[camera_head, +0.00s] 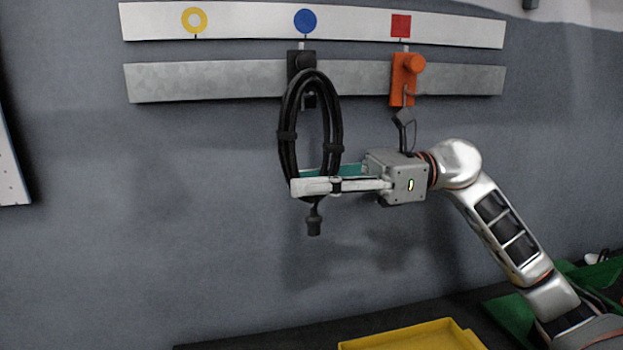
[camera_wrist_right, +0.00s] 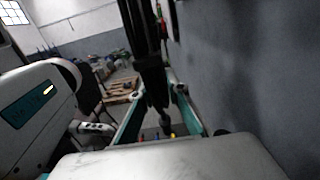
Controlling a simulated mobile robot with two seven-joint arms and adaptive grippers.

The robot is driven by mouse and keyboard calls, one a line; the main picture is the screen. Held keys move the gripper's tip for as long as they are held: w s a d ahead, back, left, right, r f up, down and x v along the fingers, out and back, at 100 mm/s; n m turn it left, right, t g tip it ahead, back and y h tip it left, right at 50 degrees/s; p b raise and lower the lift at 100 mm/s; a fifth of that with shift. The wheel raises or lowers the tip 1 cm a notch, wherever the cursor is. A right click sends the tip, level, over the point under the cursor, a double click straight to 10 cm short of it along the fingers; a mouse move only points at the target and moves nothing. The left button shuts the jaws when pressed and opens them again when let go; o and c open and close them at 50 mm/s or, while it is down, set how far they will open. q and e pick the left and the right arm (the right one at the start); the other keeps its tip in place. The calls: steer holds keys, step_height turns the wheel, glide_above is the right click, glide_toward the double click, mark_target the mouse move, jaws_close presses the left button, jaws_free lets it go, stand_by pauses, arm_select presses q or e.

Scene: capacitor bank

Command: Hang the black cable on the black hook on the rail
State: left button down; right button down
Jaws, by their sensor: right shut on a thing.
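The black cable (camera_head: 284,120) is a coiled loop that hangs upright in front of the rail, with its plug end pointing down. My right gripper (camera_head: 309,184) reaches in from the right and is shut on the lower part of the coil. The cable also shows between the fingers in the right wrist view (camera_wrist_right: 152,85). The black hook (camera_head: 295,62) is on the grey metal rail (camera_head: 215,79), under the blue circle. The top of the coil overlaps the hook in the head view; I cannot tell whether the hook bears it. My left gripper is not in view.
An orange hook (camera_head: 404,75) sits on the rail to the right, under a red square, with a small dark thing hanging below it. A white strip (camera_head: 250,20) runs above the rail. A yellow tray (camera_head: 415,338) lies low at the front.

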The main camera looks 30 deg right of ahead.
steer(key=shift+w+d, duration=0.15)
steer(key=shift+w, duration=0.3)
steer(key=shift+w+d+f+b, duration=0.1)
steer(key=shift+w+f+b, duration=0.4)
steer(key=shift+f+b, duration=0.15)
steer(key=shift+f, duration=0.15)
steer(key=c, duration=2.1)
jaws_free()
steer(key=shift+c, duration=0.2)
steer(key=shift+o, duration=1.3)
steer(key=shift+w, duration=0.25)
steer(key=shift+s+d, duration=0.1)
steer(key=shift+s, duration=0.1)
steer(key=v, duration=1.2)
